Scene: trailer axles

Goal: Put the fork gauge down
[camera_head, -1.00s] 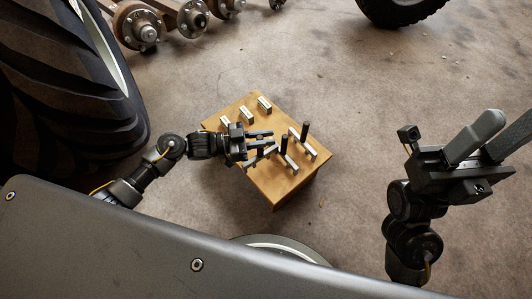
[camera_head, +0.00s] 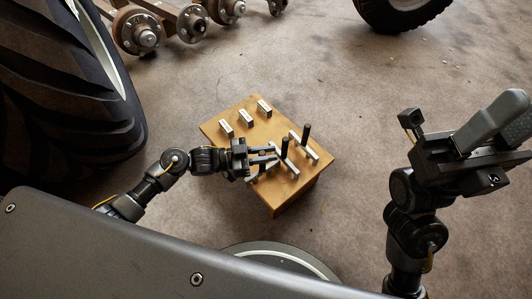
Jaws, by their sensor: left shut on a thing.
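My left gripper (camera_head: 268,154) reaches over the wooden stand (camera_head: 275,195) from the left and is shut on a fork gauge (camera_head: 260,172). Its pale metal bar shows just below the fingers, and its dark handle is mostly hidden between them. I cannot tell whether the bar touches the top. Two similar gauges with upright black handles stand to the right, a middle one (camera_head: 286,152) close to my fingertips and a right one (camera_head: 305,140). My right gripper (camera_head: 510,125) is at the right edge, far from the stand, with its fingers apart and empty; the tips are partly cut off.
Three small pale-faced blocks (camera_head: 246,119) sit in a row along the stand's far left side. A large tyre (camera_head: 60,110) stands at the left, and rusty axles with hubs (camera_head: 140,35) lie at the back. Another tyre (camera_head: 400,10) is at the top right. The floor around the stand is clear.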

